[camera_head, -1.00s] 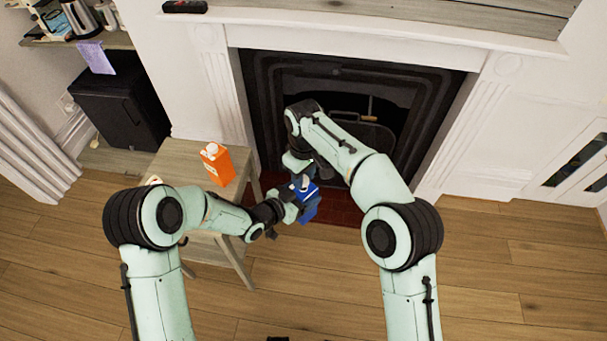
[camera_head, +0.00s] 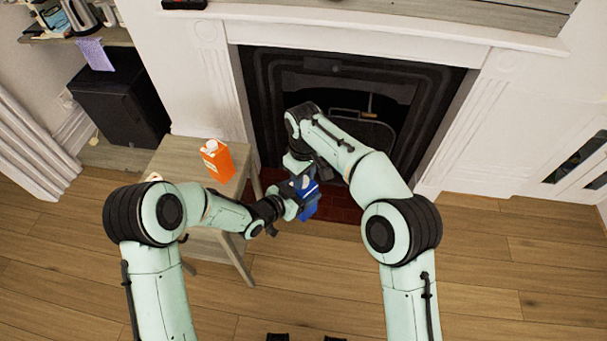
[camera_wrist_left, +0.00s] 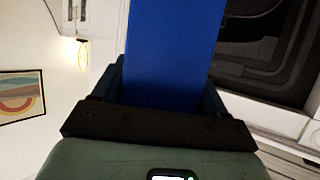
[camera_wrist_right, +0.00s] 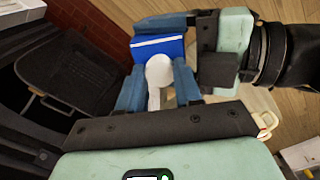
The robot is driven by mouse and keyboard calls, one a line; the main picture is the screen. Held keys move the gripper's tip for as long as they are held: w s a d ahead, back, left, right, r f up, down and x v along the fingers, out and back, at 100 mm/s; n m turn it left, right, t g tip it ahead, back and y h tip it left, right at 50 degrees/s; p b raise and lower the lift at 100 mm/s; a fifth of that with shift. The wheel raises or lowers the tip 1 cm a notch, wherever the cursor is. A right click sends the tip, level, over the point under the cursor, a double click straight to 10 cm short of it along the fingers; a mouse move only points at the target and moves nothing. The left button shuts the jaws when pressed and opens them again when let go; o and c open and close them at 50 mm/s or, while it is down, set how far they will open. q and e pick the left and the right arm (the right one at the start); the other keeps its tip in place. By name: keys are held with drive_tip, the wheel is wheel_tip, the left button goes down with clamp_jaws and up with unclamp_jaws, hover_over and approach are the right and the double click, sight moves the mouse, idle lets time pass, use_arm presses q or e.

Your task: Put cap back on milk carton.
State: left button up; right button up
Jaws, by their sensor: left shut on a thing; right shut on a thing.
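A blue milk carton (camera_head: 309,205) with a white stripe is held in front of the fireplace by my left gripper (camera_head: 296,200). In the left wrist view its blue side (camera_wrist_left: 172,50) fills the space between the fingers. My right gripper (camera_wrist_right: 158,88) is shut on a round white cap (camera_wrist_right: 160,70). In the right wrist view the cap overlaps the top of the carton (camera_wrist_right: 150,47). I cannot tell whether the cap touches the spout, which is hidden behind it. In the head view both grippers are close together and the cap is hard to make out.
An orange carton (camera_head: 217,160) with a white cap stands on a small wooden table (camera_head: 180,154) at the left. The dark fireplace (camera_head: 262,110) and its red brick hearth (camera_head: 340,208) lie just beyond my grippers. Wooden floor to the right is clear.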

drive_tip(key=shift+f, duration=0.4)
